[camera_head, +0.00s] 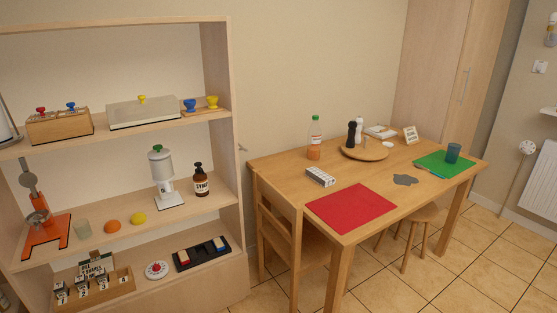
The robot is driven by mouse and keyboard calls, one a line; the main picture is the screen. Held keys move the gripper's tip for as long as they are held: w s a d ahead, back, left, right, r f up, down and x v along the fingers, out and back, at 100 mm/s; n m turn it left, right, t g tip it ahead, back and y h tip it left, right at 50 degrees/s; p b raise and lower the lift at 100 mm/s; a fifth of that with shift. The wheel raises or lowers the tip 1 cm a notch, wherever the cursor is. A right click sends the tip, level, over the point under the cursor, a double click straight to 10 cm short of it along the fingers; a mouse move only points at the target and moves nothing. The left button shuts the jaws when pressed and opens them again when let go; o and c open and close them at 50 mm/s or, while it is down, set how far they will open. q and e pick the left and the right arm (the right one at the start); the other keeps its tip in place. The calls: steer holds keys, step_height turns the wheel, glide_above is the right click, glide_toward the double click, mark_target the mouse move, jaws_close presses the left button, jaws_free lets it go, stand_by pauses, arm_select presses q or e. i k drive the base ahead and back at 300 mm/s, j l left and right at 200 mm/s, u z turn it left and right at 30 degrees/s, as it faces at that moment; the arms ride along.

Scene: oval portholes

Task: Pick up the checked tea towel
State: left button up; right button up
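I cannot make out a checked tea towel in the head view. The wooden table (347,239) at the centre right bears a flat red mat (350,208), a green mat (432,166) and a small dark grey flat patch (405,180). A flat whitish item (380,132) lies at the table's back; it is too small to tell what it is. Neither of my grippers is in view.
An open shelf unit (224,150) fills the left, holding boxes, a dispenser, a brown bottle (200,180) and other items. The table also bears an orange-bodied bottle (314,140), a round tray (376,155) and a teal cup (452,153). A chair (272,225) and stool (424,213) stand close by. Tiled floor is free at right.

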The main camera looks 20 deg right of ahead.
mark_target(325, 180)
steer(key=i+z, duration=0.25)
steer(key=i, duration=0.6)
steer(key=i+j+z, duration=0.1)
steer(key=i+z, duration=0.2)
steer(key=i, duration=0.55)
